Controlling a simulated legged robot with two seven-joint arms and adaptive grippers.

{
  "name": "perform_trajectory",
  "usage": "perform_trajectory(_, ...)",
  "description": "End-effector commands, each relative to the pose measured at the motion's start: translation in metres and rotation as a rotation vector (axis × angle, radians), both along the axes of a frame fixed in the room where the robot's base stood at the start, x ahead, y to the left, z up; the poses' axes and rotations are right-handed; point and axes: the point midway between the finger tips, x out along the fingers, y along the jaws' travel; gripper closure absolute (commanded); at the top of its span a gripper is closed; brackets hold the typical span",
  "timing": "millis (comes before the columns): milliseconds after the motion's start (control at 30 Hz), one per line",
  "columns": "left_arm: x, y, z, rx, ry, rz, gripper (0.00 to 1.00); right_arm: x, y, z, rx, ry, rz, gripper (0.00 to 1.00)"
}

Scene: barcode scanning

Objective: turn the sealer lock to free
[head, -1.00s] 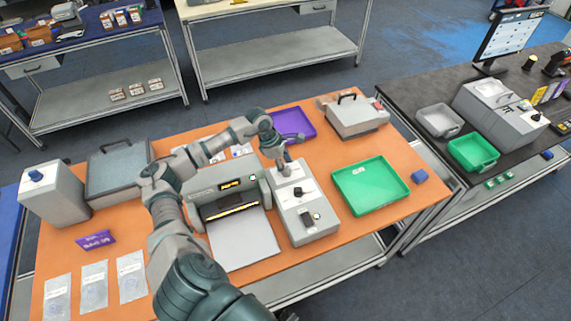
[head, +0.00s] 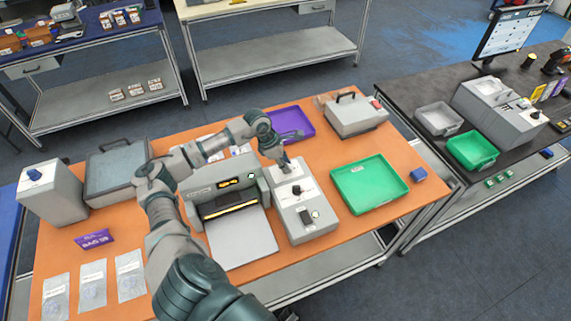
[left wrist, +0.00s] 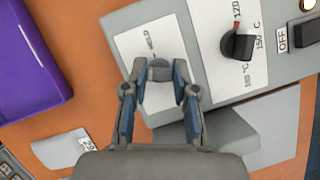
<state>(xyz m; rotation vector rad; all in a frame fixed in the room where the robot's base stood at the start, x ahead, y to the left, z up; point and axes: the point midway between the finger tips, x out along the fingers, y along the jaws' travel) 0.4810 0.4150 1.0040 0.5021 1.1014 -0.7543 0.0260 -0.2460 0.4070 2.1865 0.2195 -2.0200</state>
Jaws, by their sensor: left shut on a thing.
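The sealer (head: 222,187) stands mid-table with a lit display. Its grey control box (head: 322,223) stands to its right. The lock knob (left wrist: 160,72) is a small dark knob on a white label at the box's far end, and "HELD" is printed just above it in the left wrist view. My left gripper (head: 287,166) reaches down over that end. In the left wrist view its fingers (left wrist: 160,78) are shut on the knob's sides. The fingers partly hide the label and any mark for free. My right gripper does not show.
A black temperature knob (left wrist: 238,44) and an OFF switch (left wrist: 305,34) sit beside the lock on the same box. A purple tray (head: 290,122) lies behind, a green tray (head: 367,186) to the right.

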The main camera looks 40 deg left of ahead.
Motion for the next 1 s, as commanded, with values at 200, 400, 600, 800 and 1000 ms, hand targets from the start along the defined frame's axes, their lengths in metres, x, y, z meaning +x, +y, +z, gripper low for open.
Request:
perform_trajectory(200, -0.001, 0.002, -0.001, 0.006, -0.001, 0.155, 1.00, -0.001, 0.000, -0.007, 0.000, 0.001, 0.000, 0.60)
perform_trajectory(400, -0.001, 0.002, -0.001, 0.008, -0.001, 0.278, 1.00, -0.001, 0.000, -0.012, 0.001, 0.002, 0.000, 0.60)
perform_trajectory(600, -0.001, 0.001, -0.001, 0.006, 0.000, 0.360, 1.00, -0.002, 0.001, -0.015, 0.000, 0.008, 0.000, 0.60)
perform_trajectory(800, -0.001, 0.001, 0.000, 0.006, 0.001, 0.394, 1.00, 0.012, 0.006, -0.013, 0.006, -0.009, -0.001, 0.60)
perform_trajectory(1000, -0.001, 0.001, 0.000, 0.006, 0.001, 0.400, 1.00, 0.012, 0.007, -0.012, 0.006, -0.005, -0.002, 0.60)
